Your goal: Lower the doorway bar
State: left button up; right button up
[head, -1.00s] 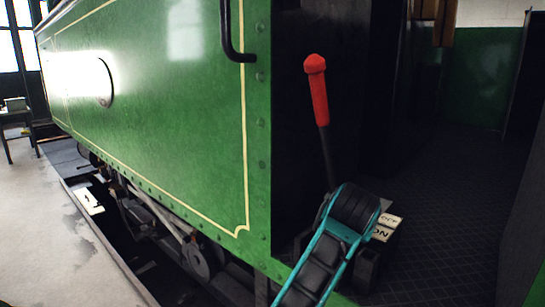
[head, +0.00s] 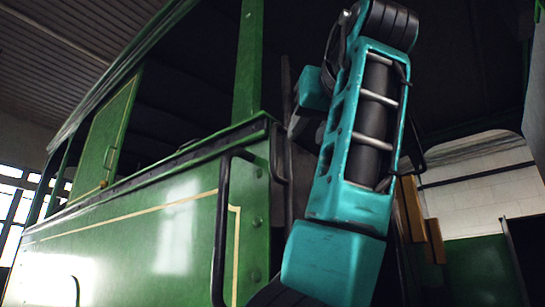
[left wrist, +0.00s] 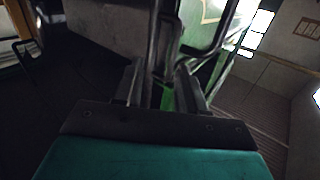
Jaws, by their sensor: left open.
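A thin dark upright bar (head: 287,85) stands at the doorway edge of the green tram, beside the corner post; I take it for the doorway bar. My left gripper (head: 297,127) is raised at this bar, partly hidden by my own teal arm. In the left wrist view, the open fingers of the left gripper (left wrist: 161,88) point at dark upright rods, and one dark rod (left wrist: 154,45) runs down between them. I cannot tell whether the fingers touch it. The bar's lower part is partly hidden. My right gripper is not in view.
The tram's green side (head: 150,245) fills the left, with a curved black handrail (head: 219,235) and a smaller handle (head: 277,155) near the doorway. A green post (head: 248,60) rises at the corner. Brown wooden pieces (head: 413,210) hang to the right of my arm.

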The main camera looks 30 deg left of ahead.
aim_at(275, 146)
pick_arm(q)
jog(key=shift+n+y, duration=0.4)
jog(key=shift+n, duration=0.1)
jog(key=w+a, duration=0.1)
jog(key=a, duration=0.2)
jog(key=w+a+r+p, duration=0.1)
jog(key=w+a, duration=0.1)
jog(key=a, duration=0.1)
jog(key=w+a+r, duration=0.1)
jog(key=w+a, duration=0.1)
jog(key=a, duration=0.2)
jog(key=shift+w+a+r+p, duration=0.1)
jog(key=shift+w+r+p, duration=0.05)
jog(key=shift+p, duration=0.2)
grip_shut()
